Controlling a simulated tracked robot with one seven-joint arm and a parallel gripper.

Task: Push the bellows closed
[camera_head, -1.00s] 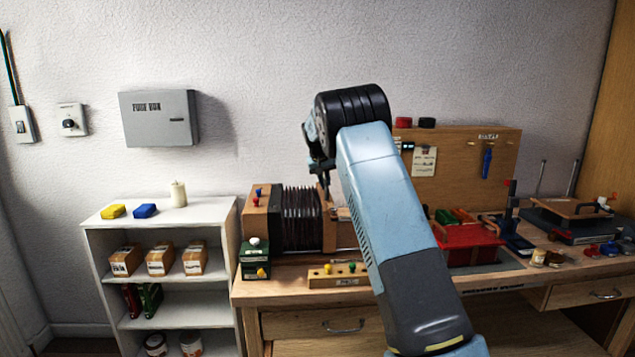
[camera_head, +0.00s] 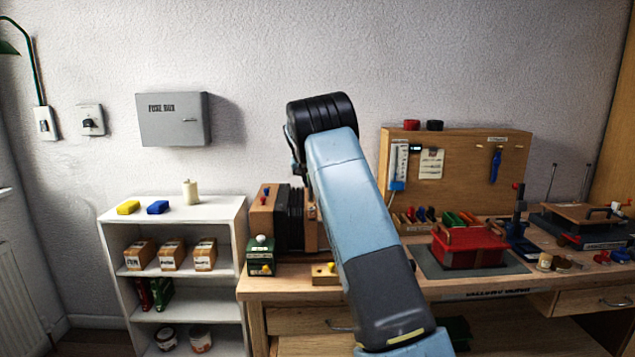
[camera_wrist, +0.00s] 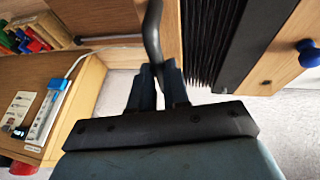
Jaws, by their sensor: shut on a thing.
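The bellows (camera_head: 289,218) is a dark pleated block on the left part of the bench. It stands between a fixed wooden end block (camera_head: 262,211) on its left and a wooden end board (camera_head: 311,232) on its right, and its pleats are squeezed into a short stack. In the wrist view the pleats (camera_wrist: 205,42) show beside the board with a dark curved handle (camera_wrist: 152,32). My gripper (camera_wrist: 158,78) is shut on this handle, with a finger on each side. In the head view my arm hides the gripper's fingers and part of the end board.
A green box (camera_head: 260,258) with knobs stands at the bench's front left. A wooden block with coloured knobs (camera_head: 324,273) lies before the bellows, partly behind my arm. A red tray (camera_head: 468,250) and pegboard (camera_head: 455,165) are to the right. A white shelf (camera_head: 120,215) stands left.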

